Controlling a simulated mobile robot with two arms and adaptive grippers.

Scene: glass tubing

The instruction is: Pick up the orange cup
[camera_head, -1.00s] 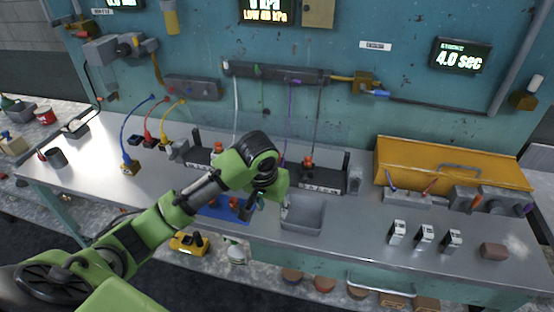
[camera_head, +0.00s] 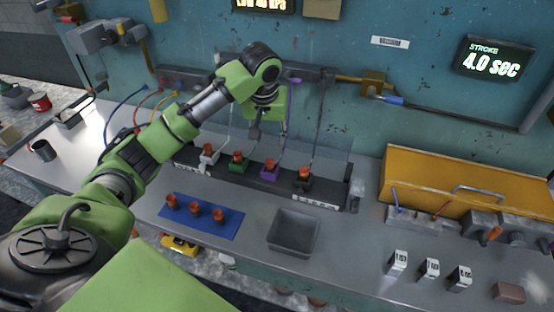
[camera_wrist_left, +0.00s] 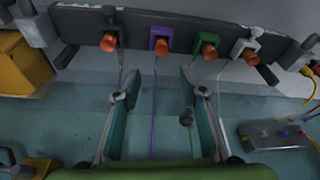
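Several small orange cups are in view. Three stand on a blue mat (camera_head: 182,225), one of them the middle orange cup (camera_head: 194,208). Others sit in a dark rack (camera_head: 330,192), in white, green, purple and black holders, such as the orange cup in the purple holder (camera_head: 271,163), which also shows in the left wrist view (camera_wrist_left: 161,47). My left gripper (camera_head: 268,126) is above and behind the rack, close to the wall. In the left wrist view its fingers (camera_wrist_left: 158,76) are apart with nothing between them. My right gripper is not in view.
A grey empty bin (camera_head: 294,232) stands right of the blue mat. A yellow-orange box (camera_head: 430,178) and several small white-labelled blocks are at the right. Thin coloured tubes hang from the wall bar behind the rack.

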